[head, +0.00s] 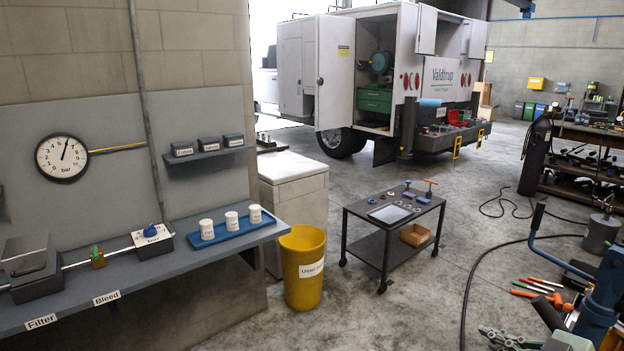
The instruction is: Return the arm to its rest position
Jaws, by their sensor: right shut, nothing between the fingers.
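My right gripper (492,334) shows at the bottom edge, right of the middle, low in the picture. Its fingers point left and are shut with nothing held between them. Most of my right arm is cut off by the bottom edge of the picture. My left gripper and left arm are not in view.
Orange- and red-handled tools (535,287) and a blue device (601,300) with a long lever are near my right gripper. A dark cart (355,228) with small parts, a yellow bin (303,268) and a wall bench (185,262) stand farther left. Open floor lies between, crossed by a black hose.

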